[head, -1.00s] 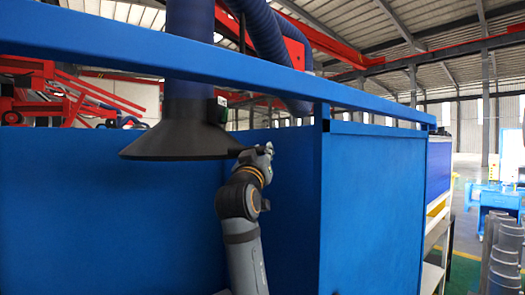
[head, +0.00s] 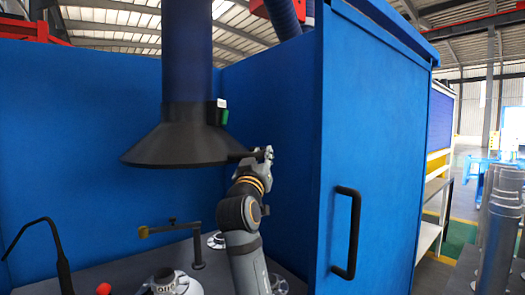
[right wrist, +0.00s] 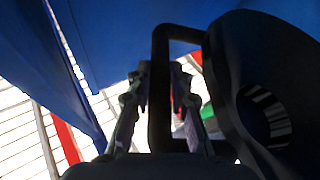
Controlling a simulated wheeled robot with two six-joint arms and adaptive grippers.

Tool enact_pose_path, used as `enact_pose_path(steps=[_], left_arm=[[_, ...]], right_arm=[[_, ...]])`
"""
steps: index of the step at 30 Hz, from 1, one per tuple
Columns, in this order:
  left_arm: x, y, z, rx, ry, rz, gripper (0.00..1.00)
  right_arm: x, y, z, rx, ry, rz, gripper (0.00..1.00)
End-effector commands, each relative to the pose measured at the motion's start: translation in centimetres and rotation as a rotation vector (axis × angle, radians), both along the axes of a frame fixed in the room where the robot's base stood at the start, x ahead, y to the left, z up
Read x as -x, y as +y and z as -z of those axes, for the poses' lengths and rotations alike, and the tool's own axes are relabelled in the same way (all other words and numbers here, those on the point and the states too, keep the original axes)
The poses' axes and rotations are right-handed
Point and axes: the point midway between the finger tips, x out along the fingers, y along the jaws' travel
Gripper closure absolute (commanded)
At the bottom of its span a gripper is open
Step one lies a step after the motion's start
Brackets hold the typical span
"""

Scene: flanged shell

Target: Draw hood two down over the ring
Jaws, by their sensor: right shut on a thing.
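The hood (head: 180,143) is a wide black cone on a dark blue duct, hanging level above the bench inside a blue booth. My right gripper (head: 262,154) is at its right rim, shut on the hood's black handle. In the right wrist view the fingers (right wrist: 160,85) close around one bar of the black loop handle (right wrist: 160,130), with the hood (right wrist: 235,85) to the right. Below the hood, a white flanged piece (head: 190,287) with a dark top shows at the picture's lower edge, partly cut off. I cannot tell which part is the ring. My left gripper is out of view.
A thin black bent arm (head: 60,250) stands at left. Blue booth walls rise behind and to the right; the right panel has a black handle (head: 347,233).

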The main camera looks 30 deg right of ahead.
Motion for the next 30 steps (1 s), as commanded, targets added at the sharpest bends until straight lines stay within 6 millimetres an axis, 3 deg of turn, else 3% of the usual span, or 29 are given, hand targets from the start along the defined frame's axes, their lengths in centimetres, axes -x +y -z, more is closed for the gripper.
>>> enact_pose_path(steps=[1, 6, 21, 22, 27, 30], left_arm=[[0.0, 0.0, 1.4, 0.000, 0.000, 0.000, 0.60], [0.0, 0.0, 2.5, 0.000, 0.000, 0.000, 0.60], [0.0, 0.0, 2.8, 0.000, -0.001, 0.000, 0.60], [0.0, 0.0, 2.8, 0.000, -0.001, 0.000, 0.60], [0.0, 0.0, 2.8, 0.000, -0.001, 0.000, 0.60], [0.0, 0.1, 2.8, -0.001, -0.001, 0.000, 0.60]], right_arm=[[-0.1, 0.0, 1.8, -0.004, 0.004, -0.001, 1.00], [-0.1, 0.0, 3.4, -0.004, 0.003, -0.001, 1.00], [0.0, 0.0, 3.7, -0.003, 0.002, -0.002, 1.00], [0.0, 0.0, 3.7, -0.003, 0.002, -0.002, 0.79], [0.0, 0.0, 3.7, -0.002, 0.001, -0.001, 0.57], [0.0, 0.0, 3.7, -0.001, 0.000, -0.001, 0.57]])
